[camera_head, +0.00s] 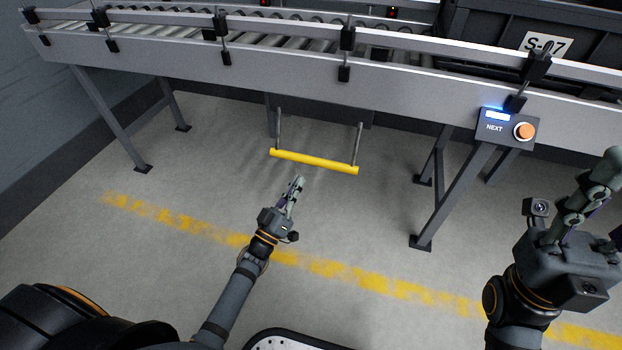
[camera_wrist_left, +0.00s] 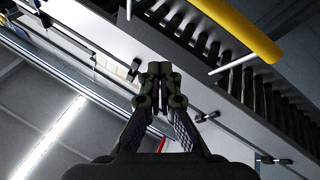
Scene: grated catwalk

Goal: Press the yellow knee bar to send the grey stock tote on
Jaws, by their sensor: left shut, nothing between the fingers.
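The yellow knee bar (camera_head: 314,162) hangs on two thin rods below the conveyor's front rail. My left gripper (camera_head: 298,180) is shut and empty, just below the bar in the head view. A gap shows between its tips and the bar. In the left wrist view, the shut fingers (camera_wrist_left: 160,72) point upward in the picture and the yellow bar (camera_wrist_left: 238,30) crosses the upper right, apart from them. The grey stock tote (camera_head: 480,42), labelled S-07, stands on the conveyor at the upper right, partly cut off. My right gripper (camera_head: 608,205) is at the right edge, its fingers spread, partly cut off.
The roller conveyor (camera_head: 170,65) runs across the back on grey legs (camera_head: 455,190). A panel marked NEXT (camera_head: 492,128) with an orange button (camera_head: 524,131) is on its front. A worn yellow line (camera_head: 350,270) crosses the floor. The floor under the bar is clear.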

